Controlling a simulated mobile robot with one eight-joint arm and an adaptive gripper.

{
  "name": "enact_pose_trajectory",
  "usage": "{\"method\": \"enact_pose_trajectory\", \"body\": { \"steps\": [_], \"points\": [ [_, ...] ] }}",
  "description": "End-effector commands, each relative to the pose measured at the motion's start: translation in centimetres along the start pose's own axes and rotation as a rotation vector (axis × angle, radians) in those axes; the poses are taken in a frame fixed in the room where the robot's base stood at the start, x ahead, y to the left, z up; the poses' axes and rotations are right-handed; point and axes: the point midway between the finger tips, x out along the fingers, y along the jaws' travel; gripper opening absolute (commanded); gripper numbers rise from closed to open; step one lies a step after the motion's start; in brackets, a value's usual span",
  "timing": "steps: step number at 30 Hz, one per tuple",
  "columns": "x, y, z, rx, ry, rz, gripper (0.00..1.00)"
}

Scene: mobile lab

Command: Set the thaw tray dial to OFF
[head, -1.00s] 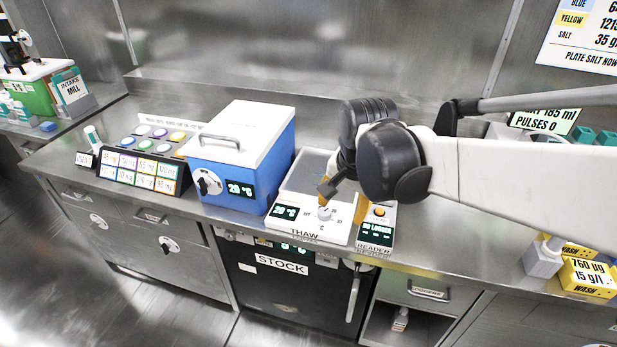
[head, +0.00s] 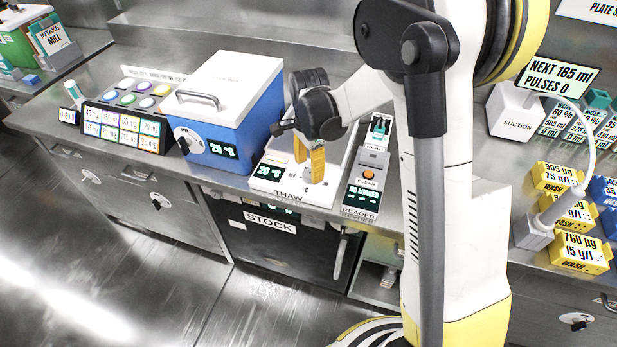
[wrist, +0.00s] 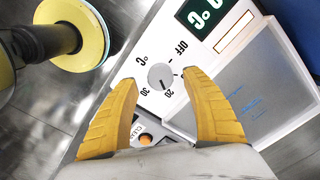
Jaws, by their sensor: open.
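The thaw tray (head: 283,190) is a white unit on the steel bench, with a lit display (head: 270,171) reading 20 °C. In the wrist view its white panel (wrist: 150,52) carries a small round grey dial (wrist: 160,77) with marks for OFF, 20 and 30. The dial's dark pointer line appears to face the 20 mark, away from the OFF mark (wrist: 181,47). My gripper (head: 309,163) points down above the panel, open and empty. In the wrist view its yellow fingers (wrist: 160,84) lie either side of the dial, apart from it. The fingers hide the dial in the head view.
A blue box with a white lid (head: 232,100) stands close at the left of the tray. The reader (head: 366,178), with an orange button, stands close at the right. Yellow wash boxes (head: 580,250) and a suction unit (head: 515,110) are farther right.

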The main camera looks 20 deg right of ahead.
Motion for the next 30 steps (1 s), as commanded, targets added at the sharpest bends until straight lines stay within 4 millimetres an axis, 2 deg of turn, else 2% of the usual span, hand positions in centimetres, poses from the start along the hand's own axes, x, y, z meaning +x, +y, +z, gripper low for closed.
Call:
{"method": "enact_pose_trajectory", "body": {
  "steps": [1,6,16,17,21,22,30],
  "points": [
    [1.1,0.0,0.0,0.000,0.000,0.000,0.57],
    [2.7,0.0,0.0,-0.001,0.000,0.000,0.57],
    [3.0,0.0,0.0,-0.001,0.000,-0.001,0.57],
    [3.0,0.0,0.0,-0.001,0.000,-0.001,0.52],
    [2.9,0.0,0.0,-0.001,0.000,-0.001,0.09],
    [2.9,0.0,0.0,-0.001,0.000,-0.001,0.04],
    [2.9,0.0,0.0,-0.018,0.000,-0.001,0.04]
  ]
}}
